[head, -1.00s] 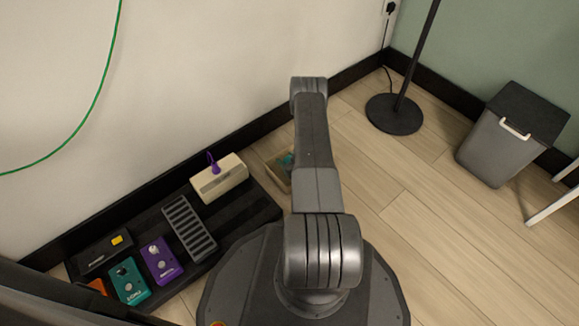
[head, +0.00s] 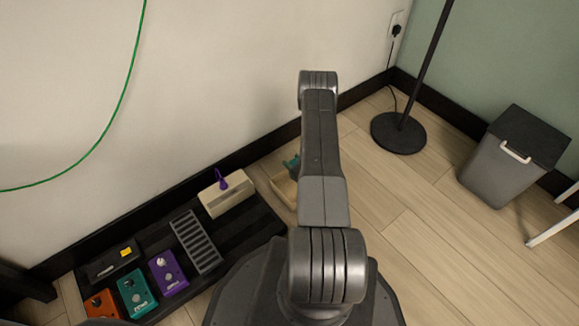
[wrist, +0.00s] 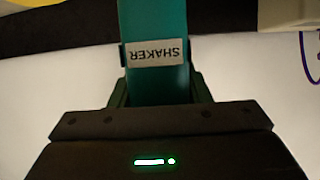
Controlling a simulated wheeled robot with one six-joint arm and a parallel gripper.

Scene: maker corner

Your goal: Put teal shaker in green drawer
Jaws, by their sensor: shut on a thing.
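The teal shaker (wrist: 157,85) fills the middle of the wrist view, with a white label reading SHAKER upside down. My gripper (wrist: 157,98) is shut on it, with dark fingers at both sides of its body. In the head view my arm hides the gripper. A small teal patch (head: 292,163) shows beside my arm, over a pale open box; I cannot tell whether it is the held shaker. No green drawer can be made out in either view.
The pale box (head: 284,190) stands on the floor, partly behind my arm. Left of it a black pedalboard (head: 245,225) holds several pedals and a cream block with a purple plug (head: 221,180). A lamp base (head: 398,133) and grey bin (head: 505,165) stand right. Floor between is clear.

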